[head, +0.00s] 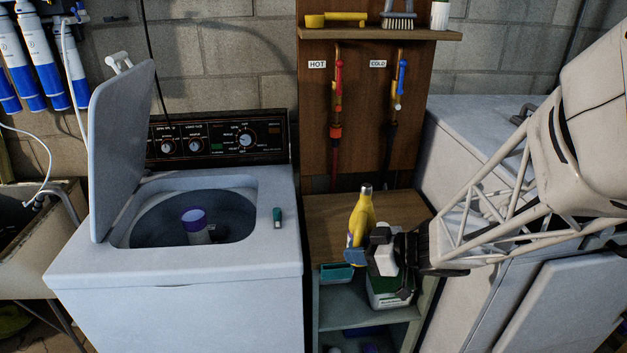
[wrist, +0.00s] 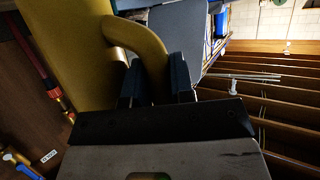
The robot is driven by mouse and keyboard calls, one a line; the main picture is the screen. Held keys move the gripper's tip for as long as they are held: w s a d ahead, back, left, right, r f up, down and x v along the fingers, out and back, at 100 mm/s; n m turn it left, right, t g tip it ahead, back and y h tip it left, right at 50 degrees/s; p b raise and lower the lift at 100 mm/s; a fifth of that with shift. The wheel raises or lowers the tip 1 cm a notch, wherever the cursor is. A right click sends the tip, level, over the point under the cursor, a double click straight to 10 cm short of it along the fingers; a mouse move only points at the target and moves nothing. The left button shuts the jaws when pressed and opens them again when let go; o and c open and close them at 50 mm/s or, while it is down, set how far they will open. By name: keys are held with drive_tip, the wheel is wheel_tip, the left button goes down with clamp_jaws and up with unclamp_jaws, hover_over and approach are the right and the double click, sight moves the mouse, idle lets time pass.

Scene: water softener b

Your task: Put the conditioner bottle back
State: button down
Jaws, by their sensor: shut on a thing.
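The conditioner bottle appears to be the yellow bottle (head: 361,218) with a grey cap, upright in front of the wooden top of a small cabinet (head: 320,215). My gripper (head: 366,246) is at the bottle's lower right and is shut on its handle. In the wrist view the yellow bottle (wrist: 75,50) fills the upper left, and its curved handle passes between the two dark fingers of my gripper (wrist: 155,80). The bottle's base is partly hidden by my gripper, so I cannot tell if it touches the cabinet top.
A washing machine (head: 190,280) with its lid up stands left. Its open tub holds a purple-topped item (head: 195,222). A teal box (head: 336,273) and a white-green container (head: 388,291) are in the cabinet. A white chest (head: 480,120) is at right.

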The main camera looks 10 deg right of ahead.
drive_tip(key=shift+s+d+f, duration=0.1)
drive_tip(key=shift+s+d, duration=0.2)
drive_tip(key=shift+s, duration=0.15)
drive_tip(key=shift+w, duration=0.15)
drive_tip(key=w+f, duration=0.1)
drive_tip(key=w, duration=1.4)
drive_tip(key=shift+w+a+f, duration=0.25)
drive_tip(key=shift+w+a, duration=0.1)
drive_tip(key=shift+w, duration=0.05)
drive_tip(key=shift+f, duration=1.75)
drive_tip(key=shift+f, duration=0.1)
drive_tip(key=c, duration=1)
unclamp_jaws()
